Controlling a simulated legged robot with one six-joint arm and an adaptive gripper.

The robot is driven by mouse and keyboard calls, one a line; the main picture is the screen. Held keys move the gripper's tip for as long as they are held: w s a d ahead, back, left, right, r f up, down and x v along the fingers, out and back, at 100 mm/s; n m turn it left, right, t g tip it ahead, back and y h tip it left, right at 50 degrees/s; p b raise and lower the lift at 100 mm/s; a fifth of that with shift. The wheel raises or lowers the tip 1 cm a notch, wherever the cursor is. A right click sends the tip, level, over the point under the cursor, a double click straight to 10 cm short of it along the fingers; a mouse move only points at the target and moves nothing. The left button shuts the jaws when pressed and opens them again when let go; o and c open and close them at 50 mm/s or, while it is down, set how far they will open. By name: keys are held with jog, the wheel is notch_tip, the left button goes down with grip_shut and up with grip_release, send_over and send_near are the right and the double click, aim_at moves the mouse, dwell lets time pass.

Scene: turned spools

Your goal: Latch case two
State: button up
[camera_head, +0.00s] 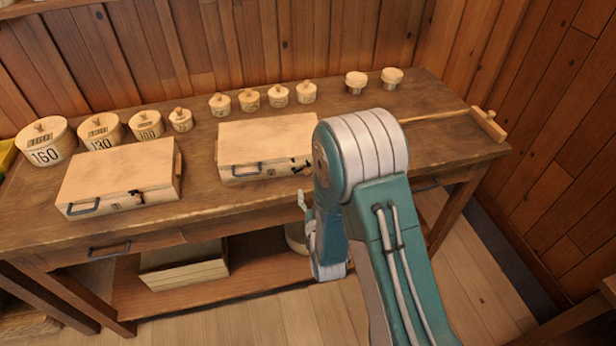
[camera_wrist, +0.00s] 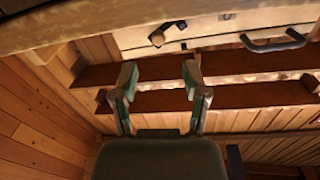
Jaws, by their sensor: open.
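Two pale wooden cases stand on the workbench with lids down, a left case (camera_head: 120,178) and a right case (camera_head: 265,140). Each has a dark handle and a small dark latch on its front; no number is readable on them. The right case's latch (camera_head: 299,166) is near my arm, and whether it is fastened is too small to tell. My gripper (camera_head: 305,208) is in front of the bench, below the right case, partly hidden by my arm. In the wrist view my gripper (camera_wrist: 158,76) is open and empty, apart from a case front with a latch (camera_wrist: 160,38) and handle (camera_wrist: 274,42).
Several round lidded boxes (camera_head: 100,133) line the back of the workbench (camera_head: 205,205). A wooden rod with a crosspiece (camera_head: 488,124) lies at the right end. A crate (camera_head: 183,268) sits on the lower shelf. Wooden walls close off the back and right.

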aim_at(306, 175)
jog(key=x, duration=0.7)
jog(key=shift+w+d, duration=0.1)
jog(key=shift+w, duration=0.1)
grip_shut()
